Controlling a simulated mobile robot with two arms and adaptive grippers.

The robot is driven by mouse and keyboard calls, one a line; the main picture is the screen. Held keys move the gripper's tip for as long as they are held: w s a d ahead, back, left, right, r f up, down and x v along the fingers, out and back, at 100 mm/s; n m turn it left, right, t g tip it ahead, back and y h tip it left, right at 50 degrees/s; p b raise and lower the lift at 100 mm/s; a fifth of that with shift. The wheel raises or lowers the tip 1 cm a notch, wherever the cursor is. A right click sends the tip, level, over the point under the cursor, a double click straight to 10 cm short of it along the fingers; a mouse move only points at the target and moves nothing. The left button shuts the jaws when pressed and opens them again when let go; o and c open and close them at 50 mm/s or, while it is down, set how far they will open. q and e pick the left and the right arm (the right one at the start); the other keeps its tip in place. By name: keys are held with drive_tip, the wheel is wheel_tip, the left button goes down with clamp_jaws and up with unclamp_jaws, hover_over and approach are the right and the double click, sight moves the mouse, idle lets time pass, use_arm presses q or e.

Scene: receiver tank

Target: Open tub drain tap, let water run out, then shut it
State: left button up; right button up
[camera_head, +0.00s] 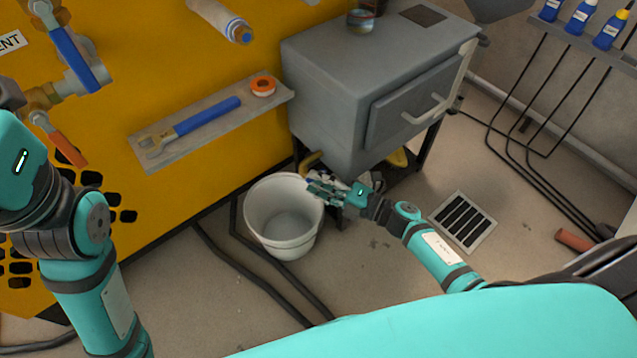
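The grey metal tub (335,85) stands on dark legs at the centre. A yellow part (308,160) shows low at its left front corner; I cannot tell whether it is the drain tap's handle. My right gripper (322,188) is below the tub's front corner, over the right rim of a white bucket (285,240). Its fingers are small and cluttered here, so their opening and any contact with a tap are unclear. The bucket looks empty, and no water stream shows. My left arm is at the left edge, with its gripper cut off by the picture border.
A yellow panel (200,60) with valves stands at the left. Its shelf (190,138) holds a blue-handled wrench (205,118) and an orange tape roll (263,86). Dark hoses (250,262) cross the floor. A floor drain grate (463,222) lies at the right.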

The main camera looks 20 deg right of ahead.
clamp_jaws()
idle(0.6)
drive_tip(key=m+t, duration=0.1)
drive_tip(key=m, duration=0.3)
drive_tip(key=m+t, duration=0.2)
drive_tip(key=m, duration=0.3)
drive_tip(key=m+t+b, duration=0.1)
drive_tip(key=m+t, duration=0.1)
drive_tip(key=m, duration=0.2)
drive_tip(key=shift+a+f, duration=0.15)
drive_tip(key=shift+f, duration=0.2)
drive_tip(key=shift+m+h, duration=0.4)
unclamp_jaws()
